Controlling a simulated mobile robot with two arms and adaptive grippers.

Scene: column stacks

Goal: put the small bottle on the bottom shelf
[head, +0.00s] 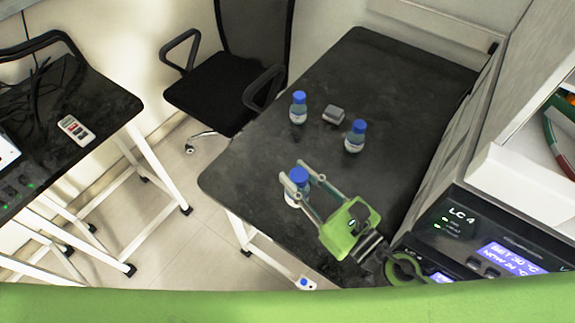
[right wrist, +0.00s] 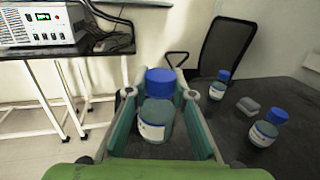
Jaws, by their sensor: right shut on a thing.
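A small clear bottle with a blue cap (head: 295,197) is between the fingers of my right gripper (head: 295,173), near the front left part of the black table (head: 250,150). In the right wrist view the bottle (right wrist: 156,120) stands upright between the two fingers (right wrist: 159,95), its label partly showing. The gripper is shut on it. I cannot tell whether its base touches the table. My left gripper is not in view. A white shelf unit (head: 512,172) stands at the right edge; I cannot tell which level is its bottom shelf.
Two similar blue-capped bottles (head: 298,109) (head: 355,137) and a small grey box (head: 334,114) stand farther back on the table. A dark LC 4 instrument (head: 460,222) is at the lower right. A black chair (head: 222,85) and a side table with a remote (head: 76,129) are at left.

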